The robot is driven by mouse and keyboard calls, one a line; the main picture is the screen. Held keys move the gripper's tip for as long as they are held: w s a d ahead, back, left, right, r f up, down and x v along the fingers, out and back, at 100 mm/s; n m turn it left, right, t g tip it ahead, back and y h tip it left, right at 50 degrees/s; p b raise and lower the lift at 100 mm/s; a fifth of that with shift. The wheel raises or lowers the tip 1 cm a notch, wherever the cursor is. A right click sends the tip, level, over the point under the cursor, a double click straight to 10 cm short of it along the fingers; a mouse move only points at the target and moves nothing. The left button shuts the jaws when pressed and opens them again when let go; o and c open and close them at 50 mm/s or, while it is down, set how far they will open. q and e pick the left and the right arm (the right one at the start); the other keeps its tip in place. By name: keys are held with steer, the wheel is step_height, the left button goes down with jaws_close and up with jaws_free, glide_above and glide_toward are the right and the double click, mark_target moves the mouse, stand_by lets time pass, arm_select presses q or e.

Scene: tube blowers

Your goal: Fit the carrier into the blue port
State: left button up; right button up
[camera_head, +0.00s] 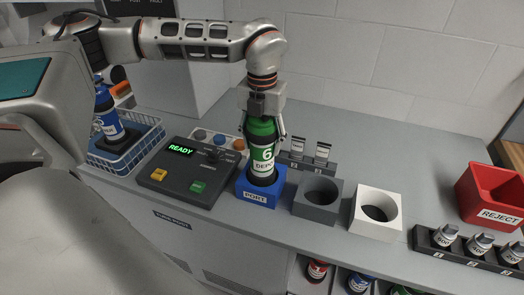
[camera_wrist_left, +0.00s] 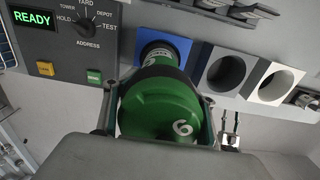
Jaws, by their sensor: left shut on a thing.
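The green carrier (camera_head: 261,150), with a white band marked 6 and DEPOT and a dark lower end, stands about upright over the blue port (camera_head: 258,194). Its lower end is at the port's opening; I cannot tell how deep it sits. My left gripper (camera_head: 264,130) is shut on the carrier's upper part from above. In the left wrist view the green carrier (camera_wrist_left: 163,106) lies between the fingers, its far end lined up with the round opening of the blue port (camera_wrist_left: 183,47). My right gripper is not in view.
A grey port (camera_head: 317,199) and a white port (camera_head: 376,212) stand to the right. A dark control box (camera_head: 188,172) reading READY is close on the left. Beyond it is a blue basket (camera_head: 127,154) with a blue carrier (camera_head: 108,120). A red REJECT bin (camera_head: 488,192) is far right.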

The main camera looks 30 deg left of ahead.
arm_select(q)
step_height(320, 180, down, 3)
steer(key=shift+f+b, duration=0.1)
steer(key=shift+b, duration=0.75)
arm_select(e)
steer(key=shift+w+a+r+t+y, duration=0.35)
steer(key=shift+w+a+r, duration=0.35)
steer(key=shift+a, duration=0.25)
arm_select(q)
steer(key=o, duration=1.6)
steer(key=shift+o, duration=0.9)
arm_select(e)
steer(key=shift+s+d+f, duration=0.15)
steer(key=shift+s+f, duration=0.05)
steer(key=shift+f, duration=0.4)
